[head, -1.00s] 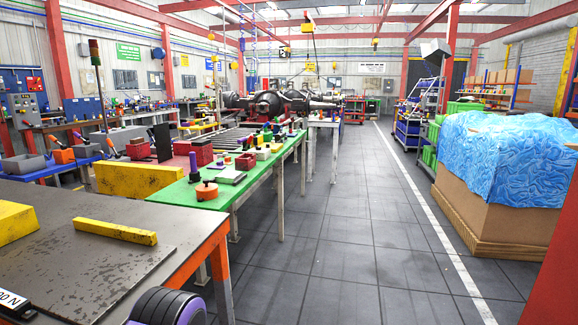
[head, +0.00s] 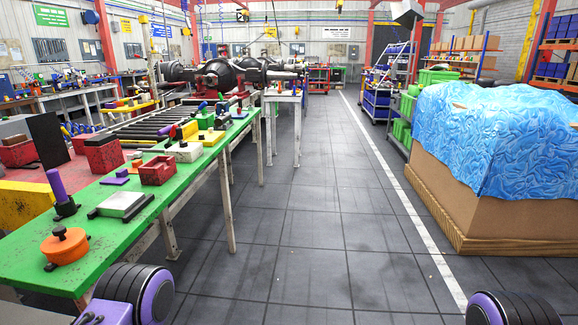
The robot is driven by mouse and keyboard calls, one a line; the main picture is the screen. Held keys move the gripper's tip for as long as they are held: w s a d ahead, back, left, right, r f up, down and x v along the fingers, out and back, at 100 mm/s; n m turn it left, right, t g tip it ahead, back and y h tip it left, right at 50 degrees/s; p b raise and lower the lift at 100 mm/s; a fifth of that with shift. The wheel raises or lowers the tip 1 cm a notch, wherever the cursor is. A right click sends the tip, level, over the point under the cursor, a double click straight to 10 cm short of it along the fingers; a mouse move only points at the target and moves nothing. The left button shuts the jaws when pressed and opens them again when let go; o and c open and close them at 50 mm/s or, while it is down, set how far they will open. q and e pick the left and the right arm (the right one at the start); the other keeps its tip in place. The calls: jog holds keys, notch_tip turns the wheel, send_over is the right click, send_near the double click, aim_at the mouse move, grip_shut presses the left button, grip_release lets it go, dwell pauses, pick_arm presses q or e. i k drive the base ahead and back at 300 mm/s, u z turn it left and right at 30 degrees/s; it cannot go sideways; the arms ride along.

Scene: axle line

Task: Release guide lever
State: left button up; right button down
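I cannot tell for sure which part is the guide lever. On the green bench (head: 110,215) an upright purple handle (head: 56,186) stands on a black base near the left edge. Further back, small red, green and blue upright levers (head: 174,132) stand on low blocks near the roller track. Both appear too small to read in detail. Neither of my grippers is in view.
A large box under blue wrap (head: 480,135) stands at right. The grey floor aisle (head: 310,215) between is clear.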

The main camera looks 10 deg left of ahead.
aim_at(172, 134)
jog(key=i, duration=3.1)
jog(key=u, duration=2.35)
